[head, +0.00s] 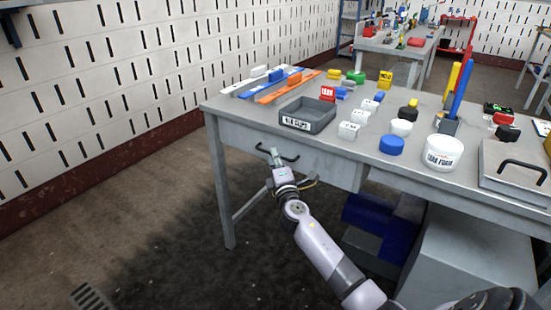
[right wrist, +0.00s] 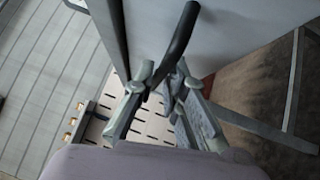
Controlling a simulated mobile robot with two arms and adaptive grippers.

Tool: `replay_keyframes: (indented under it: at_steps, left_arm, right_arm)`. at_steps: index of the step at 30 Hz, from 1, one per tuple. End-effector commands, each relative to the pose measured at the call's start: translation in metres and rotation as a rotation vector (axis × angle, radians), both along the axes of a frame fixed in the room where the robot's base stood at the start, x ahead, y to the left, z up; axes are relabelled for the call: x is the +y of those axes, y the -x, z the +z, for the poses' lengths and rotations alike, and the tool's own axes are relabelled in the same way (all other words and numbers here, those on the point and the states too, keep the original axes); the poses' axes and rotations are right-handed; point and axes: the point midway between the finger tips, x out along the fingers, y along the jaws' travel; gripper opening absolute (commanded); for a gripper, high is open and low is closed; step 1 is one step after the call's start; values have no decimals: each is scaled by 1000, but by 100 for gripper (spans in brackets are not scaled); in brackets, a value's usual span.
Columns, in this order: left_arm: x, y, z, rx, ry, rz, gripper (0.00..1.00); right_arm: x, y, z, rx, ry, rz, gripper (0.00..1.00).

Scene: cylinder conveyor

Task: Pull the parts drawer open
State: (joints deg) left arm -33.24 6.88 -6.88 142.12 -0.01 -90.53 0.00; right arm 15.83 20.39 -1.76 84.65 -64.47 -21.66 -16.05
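The parts drawer (head: 325,168) is a grey front under the left part of the workbench, and it looks flush with the bench. Its dark bar handle (head: 291,157) sticks out from the front; the handle also shows in the right wrist view (right wrist: 180,35). My right gripper (head: 275,155) is at the handle. In the right wrist view, the fingers (right wrist: 165,82) lie on both sides of the dark bar, close against it, and look shut on it. The exact contact is partly hidden by the fingers. My left gripper is not in view.
The grey workbench (head: 232,109) carries a grey bin (head: 308,114), a white tub (head: 443,153) and several coloured parts. A bench leg (head: 222,190) stands left of my right arm. Blue containers (head: 375,217) and a grey cabinet sit under the bench. Floor in front of the drawer is clear.

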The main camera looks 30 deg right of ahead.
Motion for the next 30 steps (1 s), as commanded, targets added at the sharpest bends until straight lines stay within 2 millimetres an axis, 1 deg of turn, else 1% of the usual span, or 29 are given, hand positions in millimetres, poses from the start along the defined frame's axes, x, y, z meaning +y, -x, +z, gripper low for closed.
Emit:
replay_keyframes:
  at_steps: [1,4,30]
  left_arm:
    - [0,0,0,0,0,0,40]
    - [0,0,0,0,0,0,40]
    - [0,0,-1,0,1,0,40]
  right_arm:
    - [0,0,0,0,0,0,7]
    - [0,0,0,0,0,0,0]
    - [1,1,-1,2,-1,0,0]
